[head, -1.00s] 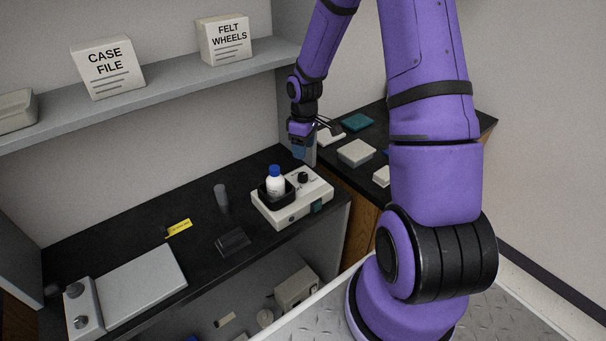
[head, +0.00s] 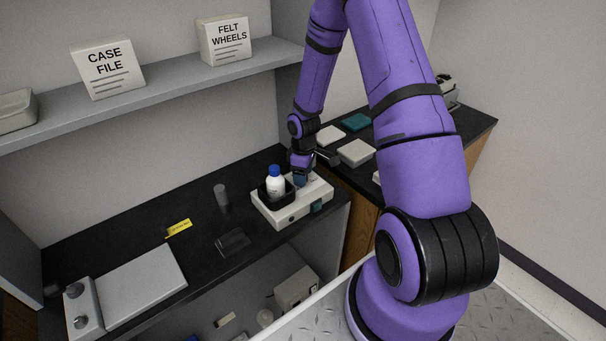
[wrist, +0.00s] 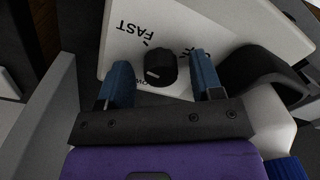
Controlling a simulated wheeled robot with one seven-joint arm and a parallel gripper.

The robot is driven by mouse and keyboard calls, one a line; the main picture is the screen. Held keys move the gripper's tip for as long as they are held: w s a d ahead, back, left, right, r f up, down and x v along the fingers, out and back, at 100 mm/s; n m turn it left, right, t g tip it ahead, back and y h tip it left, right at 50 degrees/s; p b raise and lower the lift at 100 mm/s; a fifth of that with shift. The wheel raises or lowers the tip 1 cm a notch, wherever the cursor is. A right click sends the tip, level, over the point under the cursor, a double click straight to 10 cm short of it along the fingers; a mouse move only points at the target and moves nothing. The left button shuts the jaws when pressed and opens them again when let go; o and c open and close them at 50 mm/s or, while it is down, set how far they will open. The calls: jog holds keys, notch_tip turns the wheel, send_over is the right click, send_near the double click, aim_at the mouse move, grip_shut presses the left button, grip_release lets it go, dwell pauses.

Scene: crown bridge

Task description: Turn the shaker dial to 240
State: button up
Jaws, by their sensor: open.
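The shaker (head: 290,211) is a white box on the black bench, with a black cradle holding a white bottle with a blue cap (head: 275,180). In the wrist view the black dial (wrist: 160,67) stands on the shaker's white top (wrist: 118,60), with a pale pointer line on it and the word FAST beside it. Other markings around the dial are partly hidden, and I cannot read 240. My gripper (wrist: 161,82) is open, its two blue fingers on either side of the dial; contact does not show. In the head view my gripper (head: 301,179) hides the dial.
The black cradle (wrist: 265,75) and bottle (wrist: 272,133) are close beside my right finger in the wrist view. A grey shelf (head: 150,98) hangs above the bench. Pale trays (head: 356,152) lie on the side counter. The bench left of the shaker has free room.

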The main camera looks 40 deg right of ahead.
jog(key=c, duration=0.9)
jog(key=m, duration=0.4)
jog(key=o, duration=0.9)
notch_tip(320, 180, up, 11)
jog(key=shift+d+f, duration=0.15)
jog(key=shift+d, duration=0.05)
